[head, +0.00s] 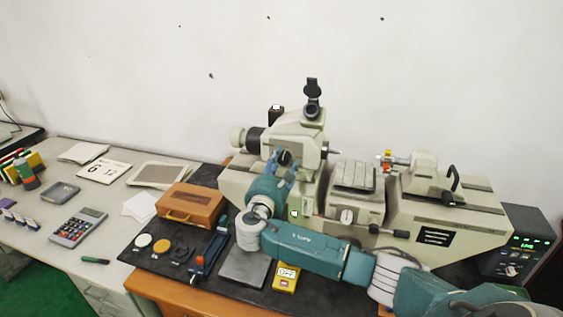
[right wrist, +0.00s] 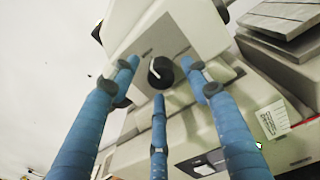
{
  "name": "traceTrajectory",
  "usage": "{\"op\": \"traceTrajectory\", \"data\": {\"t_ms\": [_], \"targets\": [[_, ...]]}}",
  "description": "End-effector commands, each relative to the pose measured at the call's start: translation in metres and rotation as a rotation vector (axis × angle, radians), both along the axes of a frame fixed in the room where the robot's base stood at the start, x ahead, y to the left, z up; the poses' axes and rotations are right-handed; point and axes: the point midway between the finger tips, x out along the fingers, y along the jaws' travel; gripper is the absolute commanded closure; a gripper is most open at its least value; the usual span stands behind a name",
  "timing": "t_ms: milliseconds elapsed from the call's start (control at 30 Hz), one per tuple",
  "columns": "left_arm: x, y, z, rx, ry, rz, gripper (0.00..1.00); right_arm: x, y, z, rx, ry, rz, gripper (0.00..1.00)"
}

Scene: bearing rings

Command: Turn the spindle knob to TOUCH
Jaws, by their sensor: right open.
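The spindle knob is a round black knob with a white pointer line, on the pale front face of the machine's upright head; it shows in the right wrist view (right wrist: 161,72) and, small and dark, in the head view (head: 284,157). In the right wrist view the pointer slants up and to the left; I cannot read any TOUCH mark. My right gripper (head: 281,168) has three blue fingers, spread open and empty. In the right wrist view its fingertips are spaced around the knob's outline, with gaps between them and the knob. My left gripper is not in view.
The pale measuring machine (head: 460,214) stands against the wall. A brown case (head: 192,205), a grey plate (head: 246,268) and a yellow meter (head: 285,278) lie on the black mat. A dark display box (head: 521,245) stands at right. My right arm crosses in front of the machine.

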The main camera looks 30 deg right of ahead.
Motion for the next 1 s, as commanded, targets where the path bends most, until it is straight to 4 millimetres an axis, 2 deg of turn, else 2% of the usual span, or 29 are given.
{"op": "traceTrajectory", "data": {"t_ms": [233, 467, 767, 1000], "targets": [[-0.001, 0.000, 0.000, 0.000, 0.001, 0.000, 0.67, 0.000, -0.001, -0.001, 0.001, 0.001, 0.000, 0.53], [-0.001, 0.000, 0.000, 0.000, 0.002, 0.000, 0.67, 0.000, -0.001, 0.000, 0.000, 0.000, 0.000, 0.98], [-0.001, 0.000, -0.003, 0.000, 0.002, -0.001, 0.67, 0.000, -0.001, 0.000, 0.012, -0.017, -0.002, 0.98], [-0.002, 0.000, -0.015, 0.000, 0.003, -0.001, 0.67, 0.000, -0.001, -0.001, 0.083, -0.101, 0.000, 0.98]]}}
